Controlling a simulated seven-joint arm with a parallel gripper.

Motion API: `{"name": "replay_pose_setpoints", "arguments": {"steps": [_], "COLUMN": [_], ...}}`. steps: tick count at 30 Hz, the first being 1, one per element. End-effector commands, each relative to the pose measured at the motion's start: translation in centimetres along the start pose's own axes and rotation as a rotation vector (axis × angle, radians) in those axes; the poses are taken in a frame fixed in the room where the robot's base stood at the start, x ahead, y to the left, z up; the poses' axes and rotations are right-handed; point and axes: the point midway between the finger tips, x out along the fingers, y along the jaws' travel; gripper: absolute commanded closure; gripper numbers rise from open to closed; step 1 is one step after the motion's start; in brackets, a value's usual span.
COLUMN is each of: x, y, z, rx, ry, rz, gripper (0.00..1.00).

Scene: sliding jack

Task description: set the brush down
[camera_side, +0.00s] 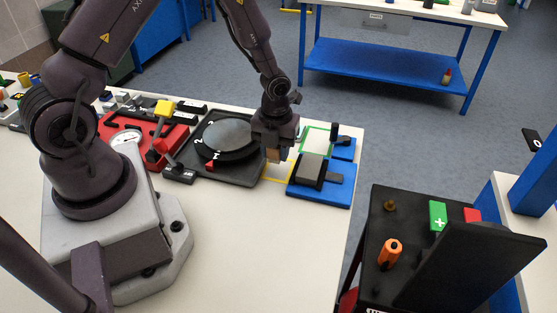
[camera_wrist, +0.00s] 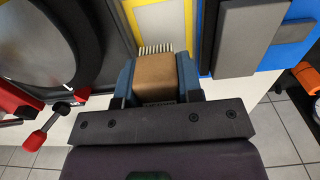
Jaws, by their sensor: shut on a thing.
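The brush is a tan wooden block (camera_wrist: 155,76) with pale bristles (camera_wrist: 156,48) showing at its far edge. My gripper (camera_wrist: 157,80) is shut on it, with one blue-grey finger on each side. In the side view my gripper (camera_side: 273,146) points down and the brush (camera_side: 273,156) shows below it, between the turntable and the blue fixture. A yellow-outlined patch (camera_wrist: 160,22) lies just beyond the bristles in the wrist view. In the side view part of the yellow outline (camera_side: 279,172) shows beside the brush. I cannot tell whether the bristles touch the table.
A black turntable (camera_side: 227,140) stands close to the left, with a red device (camera_side: 135,135) beyond it. A blue fixture with a grey block (camera_side: 312,167) stands close to the right. A green outline (camera_side: 317,132) lies behind it. The table's right edge is near.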

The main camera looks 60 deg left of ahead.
Motion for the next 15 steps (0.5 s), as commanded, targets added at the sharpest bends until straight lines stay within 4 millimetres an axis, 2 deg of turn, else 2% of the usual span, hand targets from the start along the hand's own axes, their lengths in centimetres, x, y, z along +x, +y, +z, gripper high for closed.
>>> {"name": "replay_pose_setpoints", "arguments": {"steps": [4,9,15], "x": [1.0,3.5,4.0], "y": [-0.4,-0.5,-0.5], "z": [0.6,0.6,0.7], "rx": [-0.001,-0.001,-0.001], "ry": [0.001,0.003,0.000], "rz": [0.001,0.002,0.000], "gripper": [0.89,0.89,0.89]}}
